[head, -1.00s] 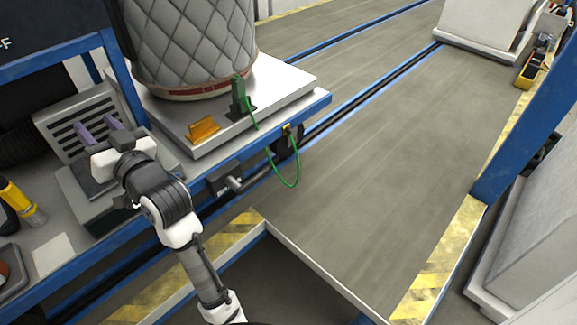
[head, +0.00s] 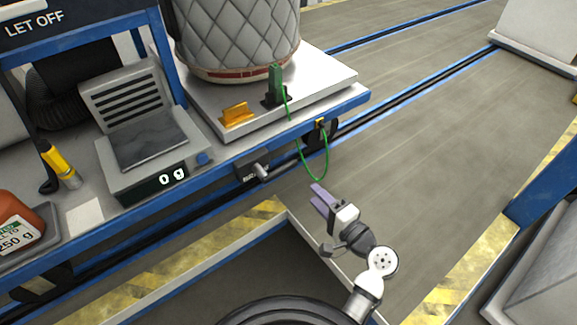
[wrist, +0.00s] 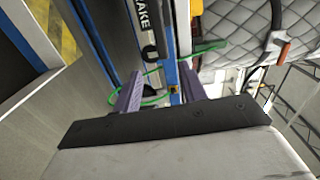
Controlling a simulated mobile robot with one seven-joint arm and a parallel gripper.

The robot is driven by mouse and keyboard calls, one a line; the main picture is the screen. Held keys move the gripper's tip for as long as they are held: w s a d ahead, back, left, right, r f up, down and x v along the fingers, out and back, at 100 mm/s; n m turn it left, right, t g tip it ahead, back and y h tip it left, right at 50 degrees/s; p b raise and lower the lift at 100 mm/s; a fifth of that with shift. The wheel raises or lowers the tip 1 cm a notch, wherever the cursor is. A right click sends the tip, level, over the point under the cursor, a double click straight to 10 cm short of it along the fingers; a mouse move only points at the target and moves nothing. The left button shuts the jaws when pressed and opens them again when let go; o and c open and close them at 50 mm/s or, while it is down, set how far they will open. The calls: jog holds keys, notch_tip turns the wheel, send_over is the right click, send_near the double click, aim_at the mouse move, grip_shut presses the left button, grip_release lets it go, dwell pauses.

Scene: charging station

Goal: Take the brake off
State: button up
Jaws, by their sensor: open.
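The brake box (head: 250,168) is a small dark block with a pale label on the blue cart's front edge, below the deck. Its short grey lever (head: 262,172) sticks out towards the front right. In the wrist view, part of the label (wrist: 141,14) reads "AKE"; I cannot make out the lever clearly there. My gripper (head: 321,195) is open and empty, to the right of the lever and apart from it. Its two purple fingers also show in the wrist view (wrist: 163,88), with the label beyond them.
A green cable (head: 326,172) hangs in a loop from the cart's corner, close behind my gripper. A quilted grey vessel (head: 235,40), an orange wedge (head: 237,113) and a scale (head: 145,165) reading 0 g stand left of it. Open floor (head: 420,140) lies right.

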aim_at(289, 169)
jog(key=p+x, duration=0.3)
jog(key=x, duration=1)
jog(key=shift+a+r, duration=0.1)
jog(key=shift+r, duration=0.05)
grip_shut()
